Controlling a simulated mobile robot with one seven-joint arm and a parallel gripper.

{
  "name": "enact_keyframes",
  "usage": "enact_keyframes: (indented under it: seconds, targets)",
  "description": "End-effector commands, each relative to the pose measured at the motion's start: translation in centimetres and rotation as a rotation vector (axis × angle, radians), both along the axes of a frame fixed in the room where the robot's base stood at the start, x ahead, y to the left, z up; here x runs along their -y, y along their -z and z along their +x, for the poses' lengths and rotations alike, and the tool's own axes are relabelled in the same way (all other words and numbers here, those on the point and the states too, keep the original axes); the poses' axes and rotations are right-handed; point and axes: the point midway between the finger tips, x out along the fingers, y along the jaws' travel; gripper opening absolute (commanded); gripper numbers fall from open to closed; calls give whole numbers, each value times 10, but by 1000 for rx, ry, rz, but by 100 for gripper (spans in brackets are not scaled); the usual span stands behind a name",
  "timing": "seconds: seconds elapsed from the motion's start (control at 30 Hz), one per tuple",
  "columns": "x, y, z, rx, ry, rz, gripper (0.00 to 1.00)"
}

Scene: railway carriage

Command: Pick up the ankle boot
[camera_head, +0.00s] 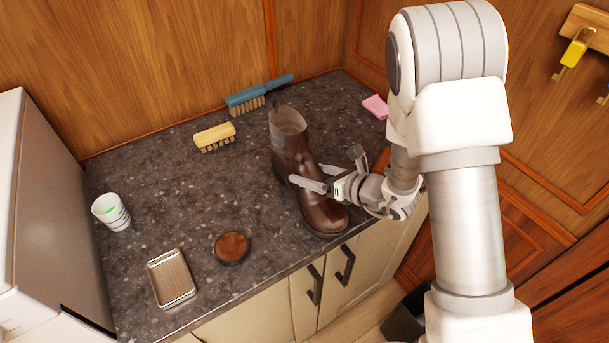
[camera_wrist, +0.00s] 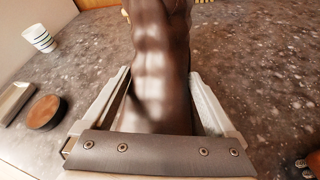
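The brown ankle boot (camera_head: 297,160) stands upright on the dark speckled counter (camera_head: 190,230), its toe toward the front edge. In the wrist view the boot (camera_wrist: 160,75) rises between the two fingers of my gripper (camera_wrist: 160,90). In the head view my gripper (camera_head: 308,175) reaches in from the right at the boot's instep, with its fingers spread around it. The fingers look open; a dark gap shows beside the left finger in the wrist view. Contact on the right side cannot be told. The boot's sole still appears to rest on the counter.
Behind the boot lie a blue-handled brush (camera_head: 258,95) and a yellow brush (camera_head: 214,136). A pink block (camera_head: 375,106) lies at the back right. To the left are a striped cup (camera_head: 111,212), a metal tray (camera_head: 171,278) and a round brown tin (camera_head: 232,247).

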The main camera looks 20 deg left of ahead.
Motion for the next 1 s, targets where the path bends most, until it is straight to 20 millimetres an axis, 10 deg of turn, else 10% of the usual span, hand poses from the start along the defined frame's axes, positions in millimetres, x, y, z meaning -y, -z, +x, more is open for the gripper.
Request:
enact_keyframes:
  seconds: [0.3,1.0]
  targets:
    - [0,0,0,1,-1,0,0]
    - [0,-30,1,7,1,5,0]
